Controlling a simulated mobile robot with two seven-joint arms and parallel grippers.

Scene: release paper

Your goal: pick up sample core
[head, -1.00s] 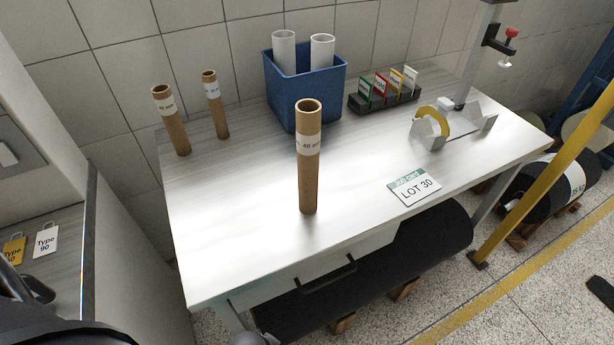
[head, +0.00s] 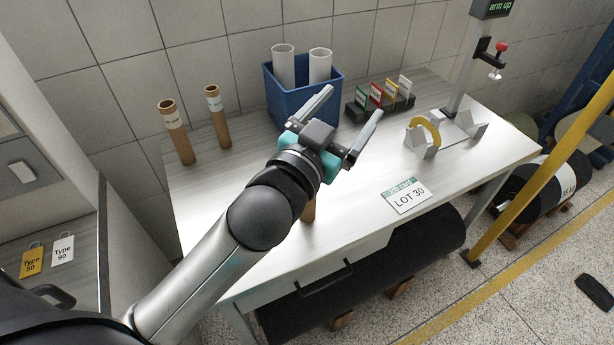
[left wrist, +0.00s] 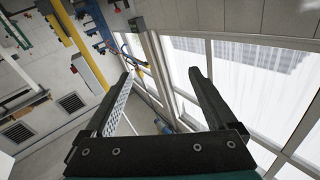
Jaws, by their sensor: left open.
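A brown cardboard core (head: 308,210) stands on the front middle of the light table. My left arm hides most of it, and only a small lower part shows. Two similar cores, a left one (head: 178,137) and a right one (head: 217,120), stand upright at the back left with white labels. My left gripper (head: 352,105) is open and empty, raised above the table, with its fingers pointing to the upper right. My right gripper is not in view.
A blue bin (head: 333,102) with white tubes stands behind the gripper. A rack of coloured cards (head: 382,98), a stand with a yellow ring (head: 430,128) and a LOT 30 card (head: 405,196) occupy the right side.

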